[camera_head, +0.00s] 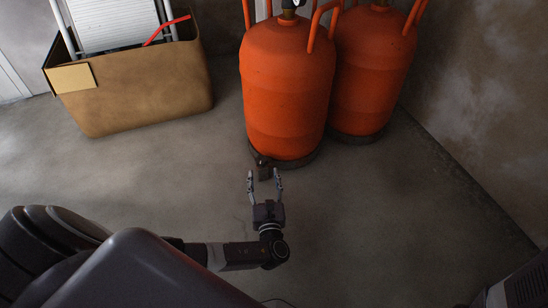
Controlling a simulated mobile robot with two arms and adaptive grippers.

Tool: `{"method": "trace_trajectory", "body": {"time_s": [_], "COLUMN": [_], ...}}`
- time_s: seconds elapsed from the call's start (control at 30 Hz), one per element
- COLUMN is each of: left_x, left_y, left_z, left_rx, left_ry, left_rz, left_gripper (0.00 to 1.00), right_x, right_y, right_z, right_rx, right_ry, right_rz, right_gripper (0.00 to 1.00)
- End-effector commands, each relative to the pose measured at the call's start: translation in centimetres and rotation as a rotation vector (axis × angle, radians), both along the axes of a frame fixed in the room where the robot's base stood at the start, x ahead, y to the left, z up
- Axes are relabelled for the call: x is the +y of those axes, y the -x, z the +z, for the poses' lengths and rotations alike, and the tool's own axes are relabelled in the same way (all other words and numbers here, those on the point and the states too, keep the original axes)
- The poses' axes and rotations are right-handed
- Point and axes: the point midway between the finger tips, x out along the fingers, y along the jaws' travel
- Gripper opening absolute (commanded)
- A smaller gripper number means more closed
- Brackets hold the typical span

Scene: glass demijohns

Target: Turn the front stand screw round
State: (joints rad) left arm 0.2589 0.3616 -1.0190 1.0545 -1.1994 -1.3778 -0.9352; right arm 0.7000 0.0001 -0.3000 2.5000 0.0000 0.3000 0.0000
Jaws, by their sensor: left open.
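A small dark fitting (264,165) sits at the front foot of the nearer orange cylinder (285,90), close to the floor. It may be the front stand screw, but it is too small and dark to make out its shape. My left gripper (264,176) is open, with its two fingers pointing away from me towards the cylinder. The fingertips lie at the left and right of the fitting's near side in the picture. I cannot tell whether they touch it. Nothing shows held between the fingers. My right gripper is not in view.
A second orange cylinder (370,75) stands at the right, behind the nearer one. A brown bin (150,90) with a white slatted thing (110,22) and a red strip (168,28) stands at the back left. The concrete floor (400,220) is clear at the right.

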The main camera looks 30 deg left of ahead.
Motion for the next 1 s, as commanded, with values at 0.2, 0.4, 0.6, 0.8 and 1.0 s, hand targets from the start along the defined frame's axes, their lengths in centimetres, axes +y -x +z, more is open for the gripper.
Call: {"method": "trace_trajectory", "body": {"time_s": [0.2, 0.4, 0.6, 0.8, 1.0], "left_x": [2.1, 3.7, 4.3, 4.3, 4.4], "left_y": [-2.7, -4.8, -5.7, -5.8, -5.8], "left_z": [-0.4, -0.3, -0.1, 0.0, 0.0], "left_rx": [-0.003, -0.002, -0.001, -0.001, -0.001], "left_ry": [-0.002, -0.002, 0.0, -0.001, -0.001], "left_rz": [0.001, 0.001, 0.0, 0.0, 0.0], "left_gripper": [0.49, 0.49, 0.49, 0.49, 0.34], "right_x": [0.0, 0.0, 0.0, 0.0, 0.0], "right_y": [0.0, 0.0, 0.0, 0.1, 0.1], "right_z": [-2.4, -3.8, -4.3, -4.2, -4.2], "right_rx": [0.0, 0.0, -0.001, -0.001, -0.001], "right_ry": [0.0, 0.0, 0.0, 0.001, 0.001], "right_rz": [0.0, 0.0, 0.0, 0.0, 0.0], "right_gripper": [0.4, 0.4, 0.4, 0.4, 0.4]}}
